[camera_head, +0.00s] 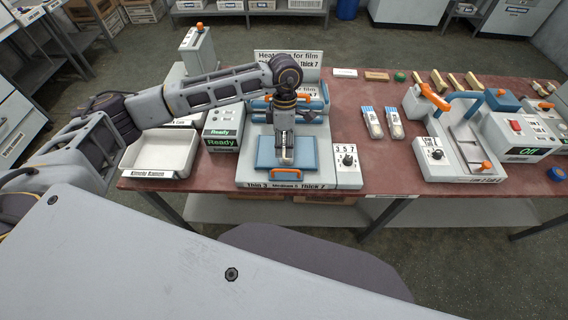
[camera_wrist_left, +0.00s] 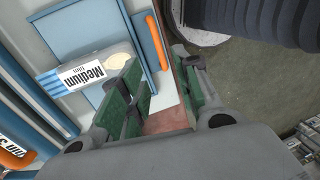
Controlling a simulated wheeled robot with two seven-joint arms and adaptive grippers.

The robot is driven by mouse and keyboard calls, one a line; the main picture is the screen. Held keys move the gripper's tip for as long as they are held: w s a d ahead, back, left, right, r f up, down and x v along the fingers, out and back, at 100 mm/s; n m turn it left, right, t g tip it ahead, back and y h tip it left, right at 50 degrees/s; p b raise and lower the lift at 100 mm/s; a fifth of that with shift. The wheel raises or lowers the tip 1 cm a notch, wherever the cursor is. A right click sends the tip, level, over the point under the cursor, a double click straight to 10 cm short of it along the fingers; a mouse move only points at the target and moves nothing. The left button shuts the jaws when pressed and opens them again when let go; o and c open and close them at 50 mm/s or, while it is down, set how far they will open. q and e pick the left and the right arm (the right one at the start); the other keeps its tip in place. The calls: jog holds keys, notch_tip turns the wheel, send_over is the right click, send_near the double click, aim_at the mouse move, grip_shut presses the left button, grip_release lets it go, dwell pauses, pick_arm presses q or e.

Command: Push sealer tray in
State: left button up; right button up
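The sealer (camera_head: 318,125) stands at the front of the table, with its blue tray (camera_head: 310,153) out towards the front edge. The tray has an orange handle (camera_head: 286,174) on its front side; this handle also shows in the left wrist view (camera_wrist_left: 155,42). A clear packet labelled "Medium film" (camera_wrist_left: 85,75), with a pale wooden end showing, lies on the tray. My left gripper (camera_head: 286,157) points down over the tray, just behind the handle in the head view. Its green-padded fingers (camera_wrist_left: 160,90) are apart with nothing between them. Contact with the tray cannot be told. My right gripper is not in view.
A white bin (camera_head: 158,153) and a box reading "Ready" (camera_head: 222,130) stand left of the sealer. A dial box (camera_head: 347,166) is at its right. Two packets (camera_head: 372,122) and a second machine (camera_head: 450,135) stand further right. The table's front edge is close to the tray.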

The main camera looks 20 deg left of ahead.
pick_arm(q)
jog(key=f, duration=0.3)
jog(key=s+f+p, duration=0.1)
jog(key=f, duration=0.2)
jog(key=shift+s+d+f, duration=0.15)
jog(key=shift+d+f, duration=0.05)
jog(key=shift+f, duration=0.05)
jog(key=shift+s+f+p, duration=0.15)
jog(key=shift+f+p, duration=0.15)
jog(key=shift+f, duration=0.7)
grip_shut()
